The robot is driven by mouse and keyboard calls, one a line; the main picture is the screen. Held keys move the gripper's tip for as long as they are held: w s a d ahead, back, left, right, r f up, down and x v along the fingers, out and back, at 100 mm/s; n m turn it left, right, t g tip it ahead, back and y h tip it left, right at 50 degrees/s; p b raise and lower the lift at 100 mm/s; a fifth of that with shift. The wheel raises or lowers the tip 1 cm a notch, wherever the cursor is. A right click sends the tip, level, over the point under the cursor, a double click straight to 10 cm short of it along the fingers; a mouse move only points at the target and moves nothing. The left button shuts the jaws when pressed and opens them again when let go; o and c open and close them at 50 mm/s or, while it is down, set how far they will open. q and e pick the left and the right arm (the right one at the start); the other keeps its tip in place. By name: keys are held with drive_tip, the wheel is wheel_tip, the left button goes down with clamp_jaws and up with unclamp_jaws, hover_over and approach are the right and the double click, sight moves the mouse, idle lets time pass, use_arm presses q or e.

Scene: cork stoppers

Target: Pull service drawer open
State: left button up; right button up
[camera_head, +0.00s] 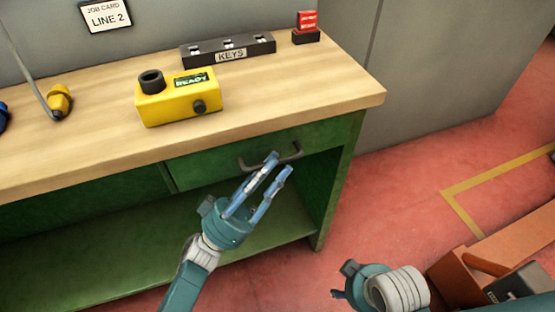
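The service drawer (210,163) has a green front under the right part of the wooden worktop, and it looks closed. Its dark bar handle (295,153) runs across the front. My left gripper (280,164) is at the handle, its two blue fingers parted and pointing up toward it. One fingertip overlaps the handle in the picture; the other shows just below it. I cannot tell whether either touches it. My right gripper (346,280) is low in the view, away from the drawer, with its fingers mostly hidden.
On the worktop (310,105) stand a yellow device (180,103) marked READY, a black KEYS rack (228,50) and a red block (307,21). A green lower shelf (130,255) lies beneath. A brown box (460,282) stands at lower right; red floor is open beside the bench.

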use_arm(q)
drive_tip(key=shift+x, duration=1)
use_arm(e)
drive_tip(key=shift+w+f, duration=0.1)
drive_tip(key=shift+f, duration=0.2)
use_arm(q)
drive_tip(key=shift+c, duration=0.3)
clamp_jaws()
